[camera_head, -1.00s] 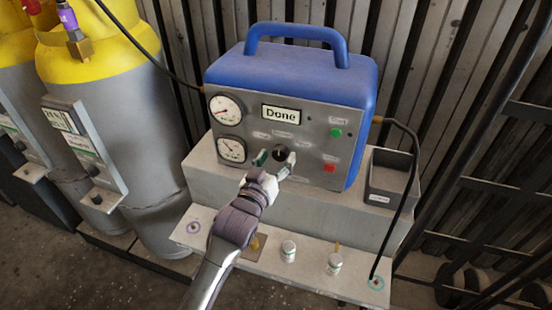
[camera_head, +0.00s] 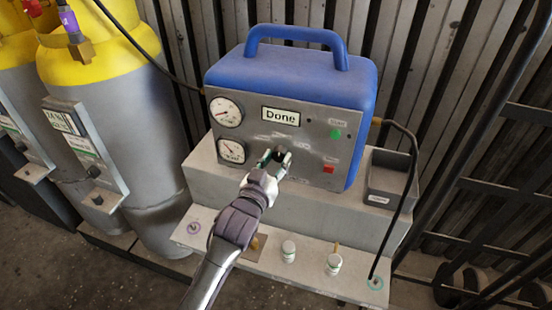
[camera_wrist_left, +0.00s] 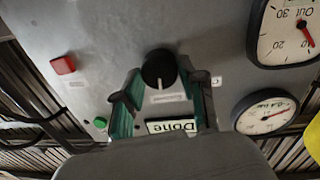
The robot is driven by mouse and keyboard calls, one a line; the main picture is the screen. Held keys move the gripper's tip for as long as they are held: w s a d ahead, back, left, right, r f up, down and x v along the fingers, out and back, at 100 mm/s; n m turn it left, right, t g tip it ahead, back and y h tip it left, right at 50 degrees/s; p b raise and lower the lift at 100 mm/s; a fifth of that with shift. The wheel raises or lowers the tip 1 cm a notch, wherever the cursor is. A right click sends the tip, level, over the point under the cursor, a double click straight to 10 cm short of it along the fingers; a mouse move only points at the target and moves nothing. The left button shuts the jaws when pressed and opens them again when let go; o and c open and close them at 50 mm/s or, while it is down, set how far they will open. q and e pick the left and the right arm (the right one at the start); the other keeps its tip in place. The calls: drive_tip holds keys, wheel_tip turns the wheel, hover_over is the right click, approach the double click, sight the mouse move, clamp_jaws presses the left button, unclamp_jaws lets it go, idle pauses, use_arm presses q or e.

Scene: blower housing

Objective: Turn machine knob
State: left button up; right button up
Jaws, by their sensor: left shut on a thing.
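The blue and grey machine (camera_head: 290,85) stands on a grey stepped stand in the head view. Its black round knob (camera_head: 279,154) is low in the middle of the front panel, below the display (camera_head: 281,116) reading "Done". My left gripper (camera_head: 276,160) is at the panel, its fingers closed in on both sides of the knob. The wrist view is upside down and shows the knob (camera_wrist_left: 158,66) between the green-padded fingertips (camera_wrist_left: 166,82). The knob's white mark points toward the display. My right gripper is in neither view.
Two gauges (camera_head: 226,111) are left of the knob; a green button (camera_head: 336,134) and red button (camera_head: 329,169) are right. An open grey bin (camera_head: 388,190) stands beside the machine. White-capped bottles (camera_head: 288,251) stand on the lower ledge. Yellow-topped cylinders (camera_head: 105,110) stand at left.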

use_arm(q)
drive_tip(key=shift+r+m+p, duration=0.15)
drive_tip(key=shift+m+p, duration=0.7)
drive_tip(key=shift+m, duration=0.35)
drive_tip(key=m+p, duration=0.1)
drive_tip(key=m, duration=0.1)
drive_tip(key=shift+m, duration=0.3)
drive_tip(key=shift+m+y+p, duration=0.3)
drive_tip(key=shift+m+p, duration=0.4)
drive_tip(key=shift+m, duration=0.5)
drive_tip(key=shift+m+p, duration=0.4)
drive_tip(key=shift+m, duration=1.1)
drive_tip(key=o, duration=1.1)
drive_tip(key=shift+o, duration=0.2)
drive_tip(key=shift+s, duration=0.1)
drive_tip(key=v, duration=1.2)
